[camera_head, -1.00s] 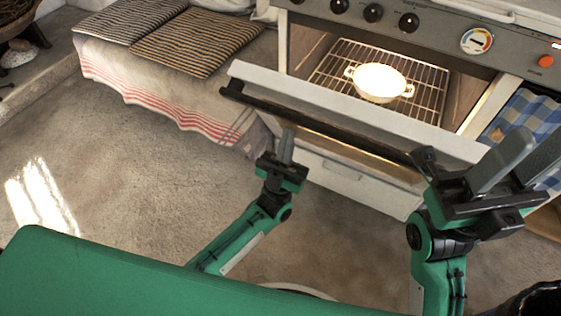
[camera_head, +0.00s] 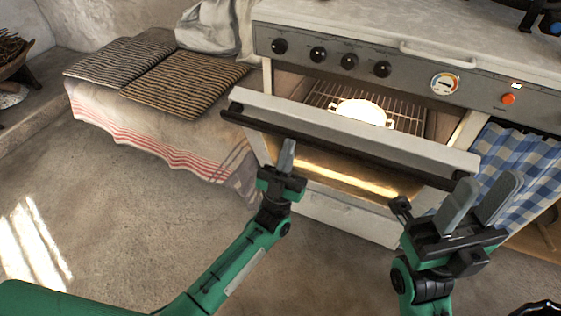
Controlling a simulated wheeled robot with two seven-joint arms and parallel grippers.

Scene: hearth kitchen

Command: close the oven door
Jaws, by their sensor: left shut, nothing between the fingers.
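The oven door (camera_head: 330,123) is partly open, tilted out from the oven front, with a dark handle bar (camera_head: 345,152) along its upper edge. Behind it, a bright pale dish (camera_head: 361,112) stands on a wire rack (camera_head: 325,97) in the lit oven. My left gripper (camera_head: 287,156) is shut and empty, its fingertips just below the handle bar in the picture; I cannot tell whether they touch the door. My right gripper (camera_head: 480,200) is open and empty, near the door's right end, with its two grey fingers apart.
The stove's control panel (camera_head: 400,73) with knobs is above the oven. A bench with striped cushions (camera_head: 182,82) and a cloth (camera_head: 150,132) stands to the left. A blue checked curtain (camera_head: 515,170) hangs at the right. The floor (camera_head: 110,215) at the left is clear.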

